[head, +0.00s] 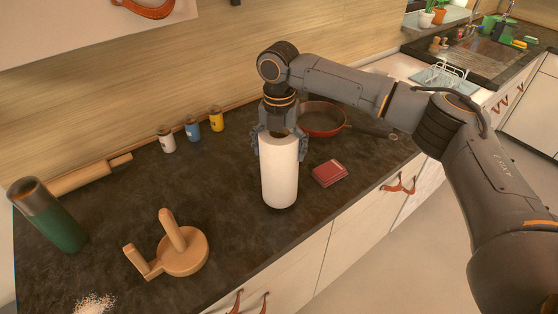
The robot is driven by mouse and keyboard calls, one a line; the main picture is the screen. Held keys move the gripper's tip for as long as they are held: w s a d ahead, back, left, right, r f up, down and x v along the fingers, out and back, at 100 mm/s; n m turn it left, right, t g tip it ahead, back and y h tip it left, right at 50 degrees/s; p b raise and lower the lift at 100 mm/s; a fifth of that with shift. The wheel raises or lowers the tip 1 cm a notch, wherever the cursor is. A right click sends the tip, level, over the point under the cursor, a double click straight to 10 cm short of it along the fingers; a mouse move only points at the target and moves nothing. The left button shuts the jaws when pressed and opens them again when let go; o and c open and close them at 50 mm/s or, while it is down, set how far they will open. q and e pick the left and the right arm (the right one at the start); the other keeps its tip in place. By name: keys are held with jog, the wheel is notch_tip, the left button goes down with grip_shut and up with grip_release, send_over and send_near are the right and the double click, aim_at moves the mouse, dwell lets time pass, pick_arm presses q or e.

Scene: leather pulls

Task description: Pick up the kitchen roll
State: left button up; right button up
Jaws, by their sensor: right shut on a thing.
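The kitchen roll (280,178) is a white upright cylinder over the dark counter in the head view. My right gripper (280,145) comes down on it from above, with a finger on each side of its upper part. It is shut on the roll. I cannot tell whether the bottom of the roll touches the counter. My left gripper is not in view.
A wooden holder (183,254) stands at the front left, near a green bottle (54,219) and a rolling pin (90,176). A red pan (322,118) and a small red item (329,173) lie right of the roll. Several small jars (192,130) stand at the back.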

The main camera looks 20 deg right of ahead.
pick_arm(q)
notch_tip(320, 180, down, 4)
jog(key=b, duration=0.3)
pick_arm(e)
jog(key=s+a+r, duration=0.9)
jog(key=s+r, duration=0.1)
jog(key=shift+s+a+r, duration=0.15)
jog(key=shift+s+r, duration=0.1)
jog(key=shift+s, duration=0.05)
